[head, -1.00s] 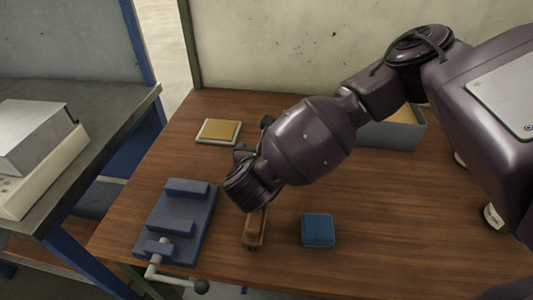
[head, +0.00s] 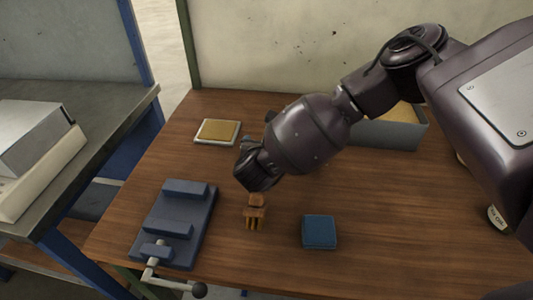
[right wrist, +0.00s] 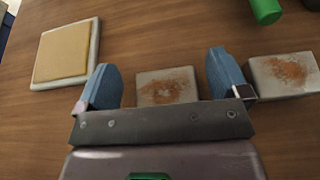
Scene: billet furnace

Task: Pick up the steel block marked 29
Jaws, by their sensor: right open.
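In the right wrist view my right gripper (right wrist: 164,78) is open, with its two blue fingers spread. A second rusty steel block (right wrist: 284,75) lies just right of the right finger. No number is legible on either block, so I cannot tell which is 29. In the head view my right arm hides the blocks and the fingertips. My left gripper is not in view.
A yellow pad on a pale tray (head: 217,131) lies at the back left. A blue vise (head: 178,222), a small brown wooden object (head: 255,211) and a blue square block (head: 319,232) stand nearer. A grey bin (head: 392,133) is behind my arm. A green cylinder (right wrist: 266,10) shows too.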

